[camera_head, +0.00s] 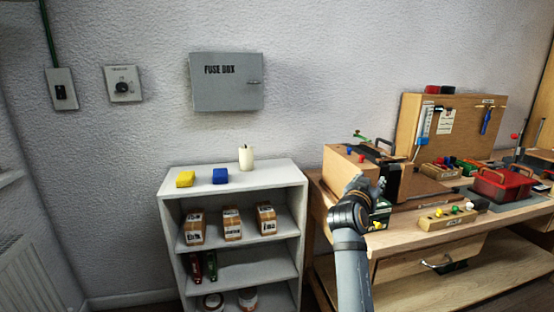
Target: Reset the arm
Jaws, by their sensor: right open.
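My right arm comes up from the bottom edge, right of the shelf unit, and its wrist stands in front of the workbench's left end. My right gripper (372,188) is open, small in the picture, and overlaps the front of the wooden piano action model (348,165) on the bench. I cannot tell whether it touches the model. I see nothing held between its fingers. My left gripper is not in view.
The workbench (425,244) carries a red toolbox (500,184), a wooden block with coloured knobs (446,217) and a tool board (408,120). A white shelf unit (285,172) holds a yellow block (185,179), a blue block (220,176), a candle (246,158) and boxes. A fuse box (226,88) hangs above.

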